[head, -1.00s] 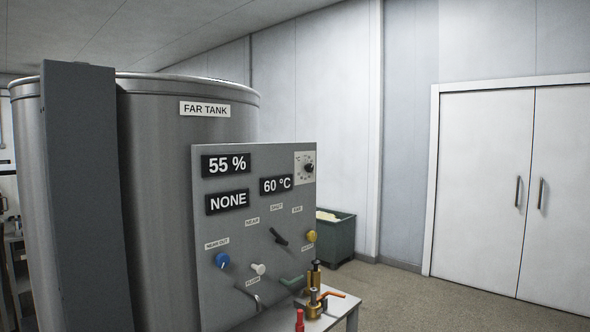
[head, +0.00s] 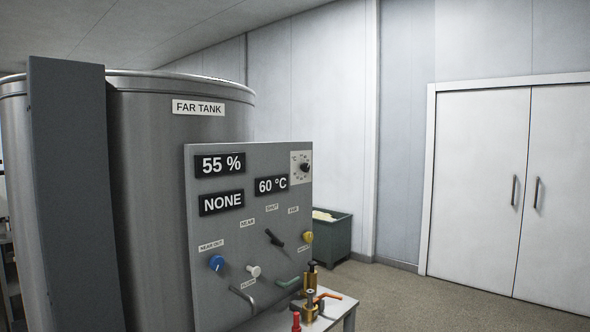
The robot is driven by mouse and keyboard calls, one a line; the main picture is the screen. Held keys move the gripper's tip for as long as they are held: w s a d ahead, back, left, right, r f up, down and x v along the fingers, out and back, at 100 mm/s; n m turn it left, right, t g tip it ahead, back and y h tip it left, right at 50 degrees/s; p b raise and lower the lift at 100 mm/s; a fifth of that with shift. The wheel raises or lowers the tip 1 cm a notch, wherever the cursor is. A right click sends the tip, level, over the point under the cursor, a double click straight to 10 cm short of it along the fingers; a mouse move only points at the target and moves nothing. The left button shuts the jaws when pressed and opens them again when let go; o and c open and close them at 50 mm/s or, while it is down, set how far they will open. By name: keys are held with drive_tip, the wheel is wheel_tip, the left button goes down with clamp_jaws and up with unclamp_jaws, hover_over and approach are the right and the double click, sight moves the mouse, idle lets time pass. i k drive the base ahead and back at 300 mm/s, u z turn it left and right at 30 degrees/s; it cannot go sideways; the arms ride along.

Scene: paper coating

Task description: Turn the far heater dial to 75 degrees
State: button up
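The heater dial (head: 305,168) is a small black knob on a white scale plate at the upper right of the grey control panel (head: 205,275). The scale marks are too small to read. The temperature display (head: 271,186) beside it reads 60 °C. The panel stands in front of the large steel tank (head: 165,150), whose label (head: 199,107) reads FAR TANK. My gripper is not in view.
The panel also carries displays reading 55 % and NONE, a black lever (head: 274,238), a blue knob (head: 216,263) and a yellow knob (head: 307,237). A small table (head: 338,312) with brass fittings stands below. A green bin (head: 335,235) is behind. Floor is clear at right.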

sight(305, 167)
drive_tip(key=z, duration=0.4)
drive_tip(key=i, duration=2.1)
drive_tip(key=u, duration=0.55)
drive_tip(key=k, duration=0.9)
drive_tip(key=u, duration=0.25)
drive_tip(key=i, duration=0.9)
drive_tip(key=z, duration=0.1)
